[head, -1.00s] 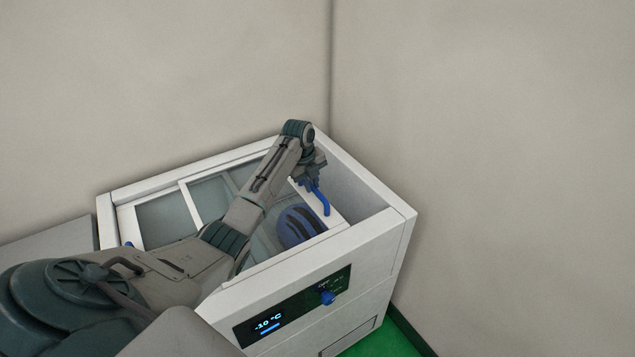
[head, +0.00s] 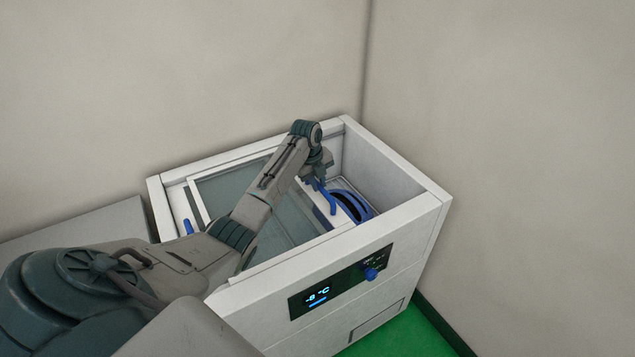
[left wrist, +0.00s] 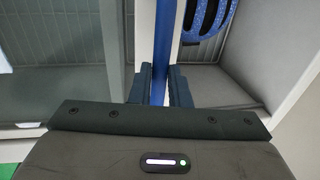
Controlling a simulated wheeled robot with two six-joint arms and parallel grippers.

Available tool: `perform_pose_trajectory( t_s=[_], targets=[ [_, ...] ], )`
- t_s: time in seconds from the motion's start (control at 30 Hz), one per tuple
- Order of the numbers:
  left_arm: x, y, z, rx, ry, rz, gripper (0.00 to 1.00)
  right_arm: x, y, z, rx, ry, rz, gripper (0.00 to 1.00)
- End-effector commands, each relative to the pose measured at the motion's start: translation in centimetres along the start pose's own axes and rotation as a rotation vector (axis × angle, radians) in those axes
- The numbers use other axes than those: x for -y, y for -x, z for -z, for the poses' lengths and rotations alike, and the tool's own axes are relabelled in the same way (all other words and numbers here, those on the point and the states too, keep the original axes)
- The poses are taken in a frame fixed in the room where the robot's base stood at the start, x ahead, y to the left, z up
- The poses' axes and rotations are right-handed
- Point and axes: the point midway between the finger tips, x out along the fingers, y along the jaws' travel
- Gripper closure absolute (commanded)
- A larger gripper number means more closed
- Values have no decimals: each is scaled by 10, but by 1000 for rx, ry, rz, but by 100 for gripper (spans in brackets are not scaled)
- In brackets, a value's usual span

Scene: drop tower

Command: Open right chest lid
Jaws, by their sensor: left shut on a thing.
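The chest is a white freezer box (head: 425,215) with sliding glass lids. The right lid (head: 310,197) has a white frame and a blue bar handle (head: 327,199). My left gripper (head: 318,180) is shut on this handle, which stands between its fingers (left wrist: 160,85) in the left wrist view. The right lid stands part way to the left, leaving an open gap at the chest's right end. A blue slotted round object (head: 353,206) lies inside, partly in this gap; it also shows in the left wrist view (left wrist: 208,14). My right gripper is not in view.
The left lid's blue handle (head: 188,227) is at the chest's left end. Walls stand close behind and right; green floor (head: 400,330) shows at the front right.

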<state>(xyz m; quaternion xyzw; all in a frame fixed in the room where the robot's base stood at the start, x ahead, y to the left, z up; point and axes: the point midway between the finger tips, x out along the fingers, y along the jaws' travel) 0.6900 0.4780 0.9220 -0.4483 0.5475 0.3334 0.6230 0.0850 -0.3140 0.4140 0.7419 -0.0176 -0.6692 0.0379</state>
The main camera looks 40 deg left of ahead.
Motion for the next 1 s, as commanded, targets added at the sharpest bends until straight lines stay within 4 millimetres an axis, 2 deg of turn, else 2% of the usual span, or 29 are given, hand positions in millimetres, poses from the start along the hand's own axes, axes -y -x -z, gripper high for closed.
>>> perform_pose_trajectory(
  t_s=[0.07, 0.1, 0.2, 0.57, 0.67, 1.0],
  targets=[
    [1, 2, -1, 5, 0, 3, 100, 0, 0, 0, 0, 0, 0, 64],
    [1, 2, -1, 5, 0, 3, 80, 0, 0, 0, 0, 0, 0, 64],
    [1, 1, -1, 4, 0, 3, 62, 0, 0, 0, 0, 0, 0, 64],
    [0, 5, -1, 4, -1, 3, 62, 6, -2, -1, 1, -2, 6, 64],
    [0, 17, -2, 6, -1, 4, 62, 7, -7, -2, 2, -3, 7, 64],
    [0, 83, -1, 7, -1, 4, 62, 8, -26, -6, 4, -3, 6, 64]
  ],
)
